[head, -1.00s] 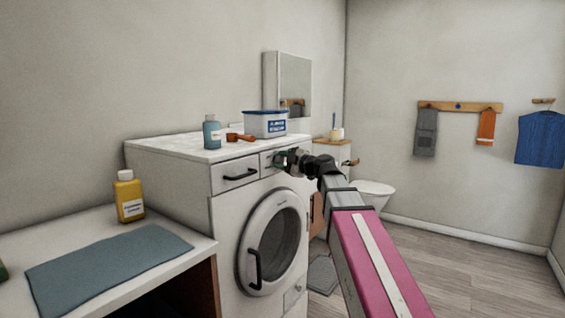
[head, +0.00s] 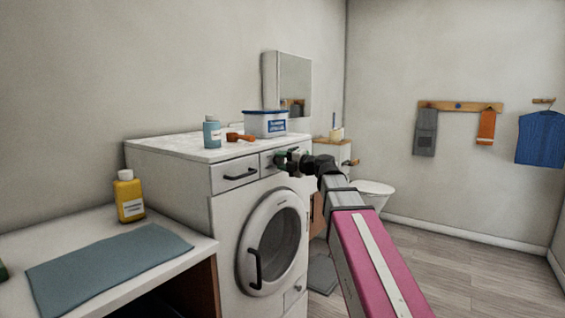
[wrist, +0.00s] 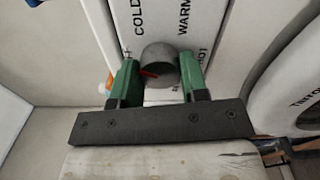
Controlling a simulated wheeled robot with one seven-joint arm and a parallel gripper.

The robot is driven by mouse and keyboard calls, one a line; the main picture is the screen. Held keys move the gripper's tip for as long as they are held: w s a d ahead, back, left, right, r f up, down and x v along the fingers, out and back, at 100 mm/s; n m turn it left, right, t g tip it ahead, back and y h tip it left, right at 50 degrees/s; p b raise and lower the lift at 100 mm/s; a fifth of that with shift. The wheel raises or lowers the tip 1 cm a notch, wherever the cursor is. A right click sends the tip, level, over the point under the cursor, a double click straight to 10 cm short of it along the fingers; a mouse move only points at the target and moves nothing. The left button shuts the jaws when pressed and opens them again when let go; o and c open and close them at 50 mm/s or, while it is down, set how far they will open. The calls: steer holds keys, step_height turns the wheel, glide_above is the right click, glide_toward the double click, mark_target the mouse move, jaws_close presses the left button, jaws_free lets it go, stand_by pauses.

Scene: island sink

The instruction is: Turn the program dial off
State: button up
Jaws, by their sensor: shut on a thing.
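The program dial (wrist: 159,58) is a round grey knob with a red mark on the washing machine's white front panel (wrist: 208,22). In the wrist view the red mark lies at the dial's lower left. My gripper (wrist: 160,80) has one green finger on each side of the dial and is shut on it. The words COLD and WARM show on the panel; another label beside the right finger is partly hidden. In the head view my gripper (head: 281,159) is at the top right of the washing machine (head: 226,250), and the dial is hidden there.
A blue bottle (head: 212,133), an orange-brown scoop (head: 240,137) and a white-and-blue tub (head: 266,124) stand on the machine top. The detergent drawer (head: 238,174) is left of my gripper, and the round door (head: 272,243) is below. Open floor (head: 450,250) lies to the right.

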steer(key=shift+s, duration=0.1)
stand_by(0.4)
steer(key=o, duration=0.9)
steer(key=v, duration=1)
steer(key=shift+s+d, duration=0.2)
steer(key=shift+d, duration=0.15)
